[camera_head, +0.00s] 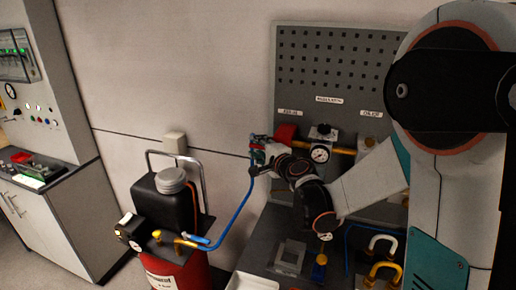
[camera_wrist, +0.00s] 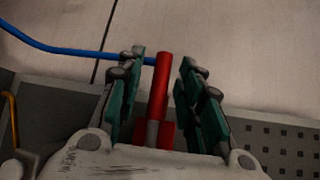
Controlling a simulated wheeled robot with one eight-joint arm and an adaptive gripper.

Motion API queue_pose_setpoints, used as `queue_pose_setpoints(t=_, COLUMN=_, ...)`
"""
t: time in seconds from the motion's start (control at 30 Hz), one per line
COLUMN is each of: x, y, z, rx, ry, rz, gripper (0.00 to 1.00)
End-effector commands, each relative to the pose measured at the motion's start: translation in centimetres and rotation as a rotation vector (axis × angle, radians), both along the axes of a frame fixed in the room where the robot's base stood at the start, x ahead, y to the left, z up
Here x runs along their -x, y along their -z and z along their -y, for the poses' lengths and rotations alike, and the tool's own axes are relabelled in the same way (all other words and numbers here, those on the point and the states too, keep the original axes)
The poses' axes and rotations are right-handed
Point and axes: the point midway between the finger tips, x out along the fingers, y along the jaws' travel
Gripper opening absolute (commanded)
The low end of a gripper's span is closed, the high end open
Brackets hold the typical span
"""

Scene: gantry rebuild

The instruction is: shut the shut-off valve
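A long red lever (camera_wrist: 160,88) stands between the fingers of my gripper (camera_wrist: 160,80) in the wrist view. The gripper is open, with a gap on each side of the lever. A wider red part (camera_wrist: 167,133) shows low between the fingers, partly hidden by my gripper body. In the head view my gripper (camera_head: 260,153) is at the left edge of the pegboard, close to a red part (camera_head: 285,132) at the left end of the brass pipe. My gripper and wrist hide much of the valve there.
A blue hose (camera_head: 240,205) runs from a red tank (camera_head: 178,270) up to my gripper. The pegboard (camera_head: 340,60) carries a gauge (camera_head: 320,154) right of the red part. A bench below holds yellow and white hooked parts (camera_head: 383,243). Bare wall lies left of the gripper.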

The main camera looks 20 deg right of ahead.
Motion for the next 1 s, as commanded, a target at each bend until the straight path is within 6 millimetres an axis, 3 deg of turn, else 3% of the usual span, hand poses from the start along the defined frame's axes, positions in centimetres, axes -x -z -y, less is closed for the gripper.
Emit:
queue_pose_setpoints(t=0.37, x=-0.45, y=0.06, z=-0.10, rx=0.001, ry=0.000, rz=0.000, gripper=0.32)
queue_pose_setpoints(t=0.5, x=-0.44, y=0.06, z=-0.10, rx=0.001, ry=0.000, rz=0.000, gripper=0.00)
queue_pose_setpoints(t=1.0, x=-0.43, y=0.29, z=-0.10, rx=0.039, ry=0.000, rz=-0.027, gripper=0.00)
